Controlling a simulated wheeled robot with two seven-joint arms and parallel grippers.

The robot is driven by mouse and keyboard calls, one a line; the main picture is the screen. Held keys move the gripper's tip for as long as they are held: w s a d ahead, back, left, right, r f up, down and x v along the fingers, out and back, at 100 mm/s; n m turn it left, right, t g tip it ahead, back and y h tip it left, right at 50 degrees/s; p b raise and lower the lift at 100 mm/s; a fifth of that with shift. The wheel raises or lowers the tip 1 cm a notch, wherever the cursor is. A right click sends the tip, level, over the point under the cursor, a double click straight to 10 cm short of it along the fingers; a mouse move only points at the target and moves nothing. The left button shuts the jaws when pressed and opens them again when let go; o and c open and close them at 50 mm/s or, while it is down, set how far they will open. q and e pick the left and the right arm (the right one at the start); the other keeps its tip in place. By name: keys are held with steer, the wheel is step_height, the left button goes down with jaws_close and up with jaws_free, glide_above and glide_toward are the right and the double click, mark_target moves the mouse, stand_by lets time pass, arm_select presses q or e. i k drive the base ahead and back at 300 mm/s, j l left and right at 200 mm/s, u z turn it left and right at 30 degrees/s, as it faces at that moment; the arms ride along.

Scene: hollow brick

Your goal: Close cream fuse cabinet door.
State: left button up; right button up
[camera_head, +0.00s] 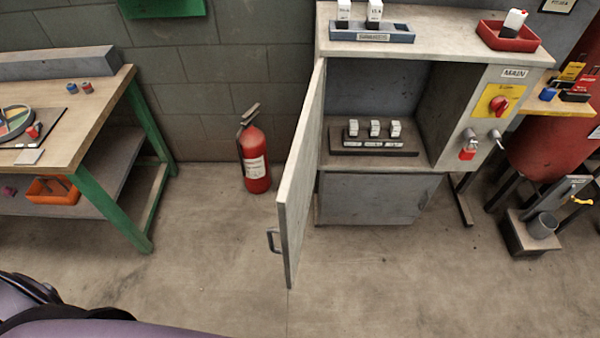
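The cream fuse cabinet (468,88) stands at the centre right against the wall. Its door (303,165) is hinged on the left side and stands wide open, swung out toward me. A dark handle (273,240) sits on the door's outer face near its free edge. Inside the open compartment, several white fuses (374,129) stand on a dark base (372,146). Part of my own arm or body shows at the bottom left. Neither gripper is in view.
A red fire extinguisher (254,158) stands on the floor left of the door. A green-legged workbench (100,115) is at the left. A red box (508,37) and a blue fuse rack (372,33) sit on the cabinet top. The floor before the cabinet is clear.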

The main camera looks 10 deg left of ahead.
mark_target(294, 196)
steer(key=i+j+z, duration=0.2)
steer(key=j, duration=0.2)
steer(key=i+j+z, duration=0.15)
steer(key=j, duration=0.25)
steer(key=j+z, duration=0.2)
steer(key=j, duration=0.2)
steer(key=i, duration=0.05)
